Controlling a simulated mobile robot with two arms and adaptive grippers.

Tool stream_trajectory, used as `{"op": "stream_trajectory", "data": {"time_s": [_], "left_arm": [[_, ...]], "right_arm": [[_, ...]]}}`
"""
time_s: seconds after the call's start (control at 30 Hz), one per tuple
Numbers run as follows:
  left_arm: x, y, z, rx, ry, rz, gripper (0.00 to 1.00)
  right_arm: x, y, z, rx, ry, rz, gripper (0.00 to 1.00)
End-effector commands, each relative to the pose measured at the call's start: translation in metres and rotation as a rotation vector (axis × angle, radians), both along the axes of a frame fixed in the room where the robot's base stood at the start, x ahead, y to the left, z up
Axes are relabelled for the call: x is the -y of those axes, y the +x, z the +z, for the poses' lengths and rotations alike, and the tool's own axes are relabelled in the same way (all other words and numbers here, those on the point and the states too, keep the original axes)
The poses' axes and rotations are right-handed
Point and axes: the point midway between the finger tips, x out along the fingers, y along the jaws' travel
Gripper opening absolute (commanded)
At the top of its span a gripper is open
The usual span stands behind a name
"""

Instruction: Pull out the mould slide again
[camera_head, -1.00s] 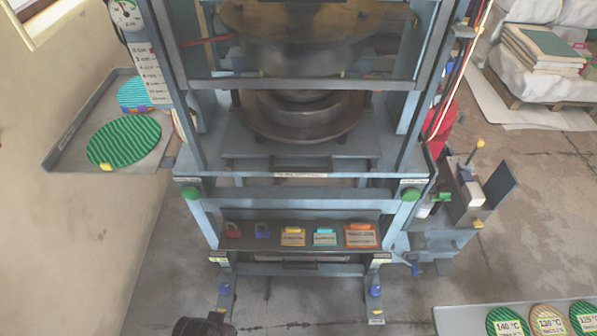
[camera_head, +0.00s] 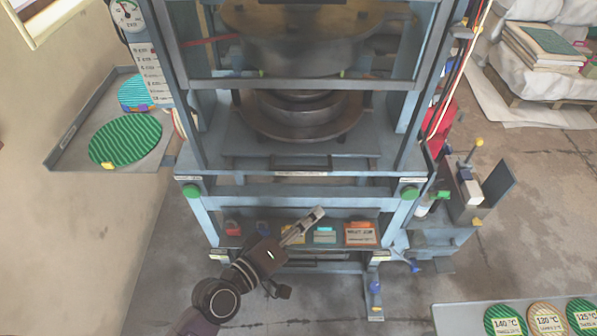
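The blue-grey plate press (camera_head: 300,193) stands in the middle of the head view. Inside it, the round metal mould (camera_head: 262,125) sits low in the frame, behind the front bar. A flat slide-like part with a dark front edge (camera_head: 300,163) shows below the mould; I cannot tell how far out it is. My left gripper (camera_head: 316,214) comes up from the bottom, in front of the press and over the shelf of tags. Its fingers point up and right, close together, with nothing clearly held; I cannot tell their opening. My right gripper is out of view.
A shelf (camera_head: 335,222) holds coloured tags and locks. Green knobs (camera_head: 192,191) mark the press's front corners. A side tray (camera_head: 60,160) at left holds a green ribbed disc (camera_head: 125,139). Temperature discs (camera_head: 506,320) lie at bottom right.

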Motion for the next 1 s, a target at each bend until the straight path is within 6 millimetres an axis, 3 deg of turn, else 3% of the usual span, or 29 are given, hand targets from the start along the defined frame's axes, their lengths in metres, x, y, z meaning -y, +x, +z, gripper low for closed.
{"op": "stream_trajectory", "data": {"time_s": [0.2, 0.43, 1.0], "left_arm": [[-0.027, 0.043, 0.003, -0.049, -0.318, 0.218, 0.17], [-0.053, 0.062, -0.006, -0.080, -0.451, 0.349, 0.17], [-0.028, 0.128, -0.005, -0.080, -0.460, 0.358, 0.17]], "right_arm": [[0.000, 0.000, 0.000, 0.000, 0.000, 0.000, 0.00], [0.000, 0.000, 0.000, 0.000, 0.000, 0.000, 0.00], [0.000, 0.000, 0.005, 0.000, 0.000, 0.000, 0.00]]}}
